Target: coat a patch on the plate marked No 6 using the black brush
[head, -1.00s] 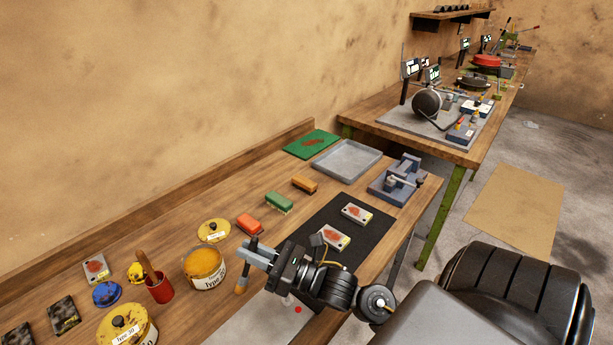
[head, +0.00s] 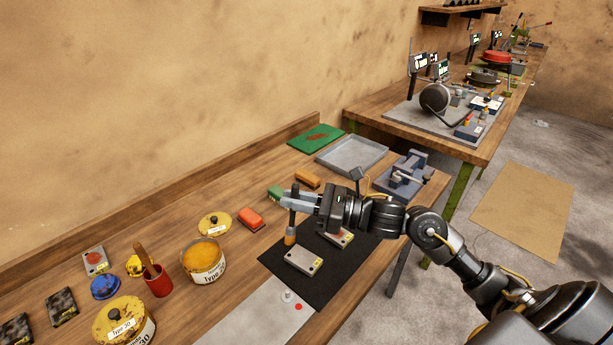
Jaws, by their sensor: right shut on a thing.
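My right gripper (head: 291,201) is shut on the black brush (head: 293,217), which hangs upright with its tan tip downward. The tip is by the left edge of a pale plate (head: 304,261) on the black mat (head: 329,284); I cannot tell whether they touch. A second plate (head: 341,238) with a red patch lies behind it, partly hidden by my gripper. The number marks are too small to read. An open yellow tin (head: 205,261) labelled Type stands to the left. My left gripper is not in view.
Red (head: 250,218), green (head: 275,192) and orange (head: 307,179) blocks lie behind the mat. A grey tray (head: 351,155) and a clamp fixture (head: 404,176) stand beyond. A red cup (head: 158,283) and a closed yellow tin (head: 124,325) are at left.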

